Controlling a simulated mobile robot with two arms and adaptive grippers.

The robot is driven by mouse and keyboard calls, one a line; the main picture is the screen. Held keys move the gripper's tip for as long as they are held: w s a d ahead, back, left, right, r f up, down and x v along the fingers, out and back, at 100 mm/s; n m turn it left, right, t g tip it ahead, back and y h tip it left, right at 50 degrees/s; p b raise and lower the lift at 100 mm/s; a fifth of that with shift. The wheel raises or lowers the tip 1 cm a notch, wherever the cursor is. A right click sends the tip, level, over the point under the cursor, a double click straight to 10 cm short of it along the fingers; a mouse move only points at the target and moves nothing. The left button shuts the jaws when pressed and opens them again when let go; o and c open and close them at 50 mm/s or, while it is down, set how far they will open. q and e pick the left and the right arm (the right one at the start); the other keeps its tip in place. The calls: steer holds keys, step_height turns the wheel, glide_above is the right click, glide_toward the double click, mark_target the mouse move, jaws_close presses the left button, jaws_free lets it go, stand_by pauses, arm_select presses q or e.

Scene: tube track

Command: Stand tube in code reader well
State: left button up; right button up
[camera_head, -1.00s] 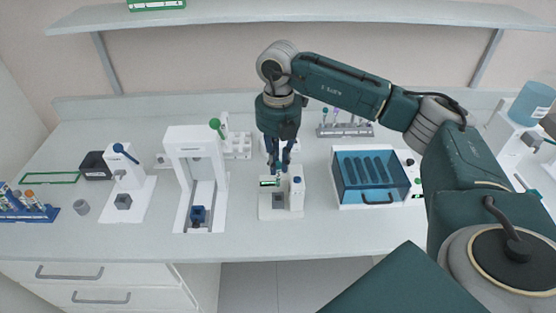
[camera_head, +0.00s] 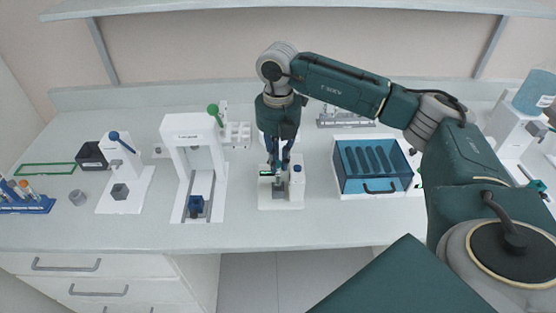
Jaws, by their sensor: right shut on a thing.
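My right gripper (camera_head: 277,172) points straight down over the small white device with a green display, which looks like the code reader (camera_head: 293,197). Its fingers are shut on a thin tube; the fingers hide most of it, and only a little shows below the fingertips. The tube looks about upright over the grey well block at the front of the reader. I cannot tell whether its lower end is inside the well. My left gripper is not in view.
Left of the reader stands a white frame device (camera_head: 188,128) with a blue holder. Right of it is a blue-lidded box (camera_head: 372,165). Behind are a white rack (camera_head: 237,135) and a grey tube rack (camera_head: 345,119). The bench front is mostly clear.

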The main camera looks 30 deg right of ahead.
steer(key=shift+f+b, duration=0.35)
stand_by(0.8)
steer(key=shift+f+b, duration=0.4)
steer(key=shift+f, duration=0.1)
steer(key=shift+f, duration=0.25)
steer(key=shift+f+b, duration=0.45)
steer(key=shift+b, duration=0.05)
steer(key=o, duration=0.9)
